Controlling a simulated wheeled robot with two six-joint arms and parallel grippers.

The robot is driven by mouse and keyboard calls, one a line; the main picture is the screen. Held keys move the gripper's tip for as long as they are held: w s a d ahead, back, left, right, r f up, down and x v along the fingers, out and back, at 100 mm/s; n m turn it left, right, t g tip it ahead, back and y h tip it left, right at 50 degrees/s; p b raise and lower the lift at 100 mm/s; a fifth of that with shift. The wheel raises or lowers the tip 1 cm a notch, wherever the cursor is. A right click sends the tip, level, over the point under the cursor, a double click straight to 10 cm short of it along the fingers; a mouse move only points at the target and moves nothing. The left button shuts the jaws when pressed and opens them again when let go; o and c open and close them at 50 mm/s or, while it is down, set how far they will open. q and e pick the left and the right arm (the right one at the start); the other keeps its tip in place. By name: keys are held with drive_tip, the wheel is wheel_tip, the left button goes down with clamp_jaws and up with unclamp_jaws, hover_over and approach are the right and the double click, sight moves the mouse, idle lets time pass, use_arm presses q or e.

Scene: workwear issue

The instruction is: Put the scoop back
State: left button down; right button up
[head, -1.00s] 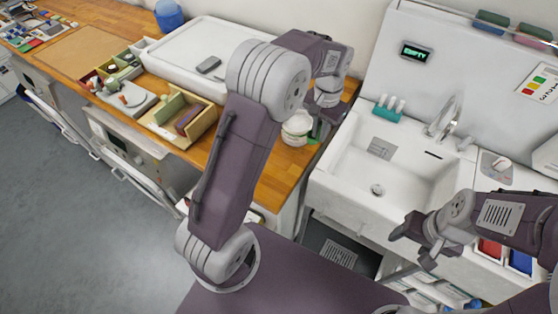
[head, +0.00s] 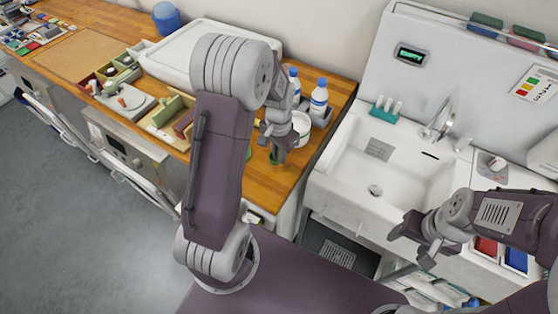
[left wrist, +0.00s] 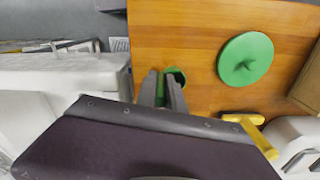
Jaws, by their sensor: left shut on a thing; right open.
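My left gripper (head: 278,158) is shut on a small green piece, which looks like the scoop (left wrist: 175,74), above the wooden counter's right end. The fingers hide part of it, and in the left wrist view its rounded green end shows at the fingertips (left wrist: 162,88). A white tub (head: 301,128) stands just behind the gripper. A round green lid (left wrist: 245,58) with a star-shaped knob lies on the counter, apart from the gripper; in the head view my arm hides most of it. My right gripper (head: 415,242) is open and empty in front of the sink.
Two bottles (head: 318,98) stand behind the tub. The sink (head: 375,165) is right of the counter (left wrist: 200,25). A compartment box (head: 165,118) and white tray (head: 185,55) lie left and behind. A yellow bar (left wrist: 250,128) shows near my left gripper.

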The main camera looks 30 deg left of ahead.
use_arm(q)
wheel_tip(320, 180, down, 4)
drive_tip(key=shift+s+r, duration=0.1)
drive_tip(key=shift+r, duration=0.15)
drive_tip(key=shift+f, duration=0.3)
drive_tip(key=shift+f, duration=0.2)
drive_tip(key=c, duration=1.4)
unclamp_jaws()
drive_tip(key=shift+r, duration=0.1)
drive_tip(key=shift+c, duration=0.2)
